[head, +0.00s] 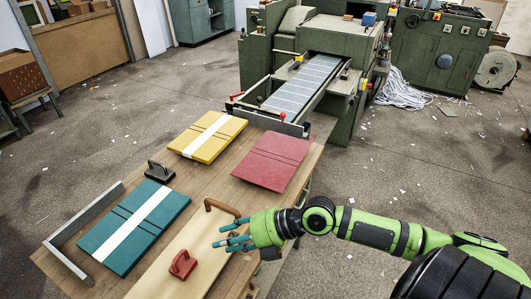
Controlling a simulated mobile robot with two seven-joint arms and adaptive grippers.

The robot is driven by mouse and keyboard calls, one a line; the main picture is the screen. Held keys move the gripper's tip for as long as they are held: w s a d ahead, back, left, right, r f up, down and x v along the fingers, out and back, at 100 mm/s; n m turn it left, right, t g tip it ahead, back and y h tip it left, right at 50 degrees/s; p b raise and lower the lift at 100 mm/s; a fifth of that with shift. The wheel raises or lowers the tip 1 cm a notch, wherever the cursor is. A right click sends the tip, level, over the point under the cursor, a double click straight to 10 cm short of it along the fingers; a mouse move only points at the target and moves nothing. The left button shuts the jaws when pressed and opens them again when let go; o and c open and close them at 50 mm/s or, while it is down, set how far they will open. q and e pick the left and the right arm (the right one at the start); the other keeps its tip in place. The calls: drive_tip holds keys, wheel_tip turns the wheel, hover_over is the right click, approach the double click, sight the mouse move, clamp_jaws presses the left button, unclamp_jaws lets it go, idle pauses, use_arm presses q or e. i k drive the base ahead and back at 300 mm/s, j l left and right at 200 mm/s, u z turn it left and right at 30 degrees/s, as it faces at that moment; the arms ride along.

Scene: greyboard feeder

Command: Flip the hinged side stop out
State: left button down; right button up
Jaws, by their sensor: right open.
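The green feeder machine (345,90) stands beyond the table, with a slatted feed bed (306,82) sloping toward me. A metal bar (268,121) crosses the near end of the bed, with small red parts near it at both sides. I cannot tell which piece is the hinged side stop, nor its position, at this size. My right gripper (222,239), with teal fingers, is open and empty over the near part of the table, close to a brown curved handle (222,207) and well apart from the feeder. My left gripper is out of view.
The wooden table (213,182) holds yellow (192,143), red (265,170) and teal (112,243) boards. A black-handled block (159,172), a red-handled block (182,265) and a metal angle (92,214) also lie there. White paper strips (400,92) litter the floor right of the feeder.

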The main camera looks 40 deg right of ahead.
sight(261, 121)
drive_tip(key=z, duration=1.25)
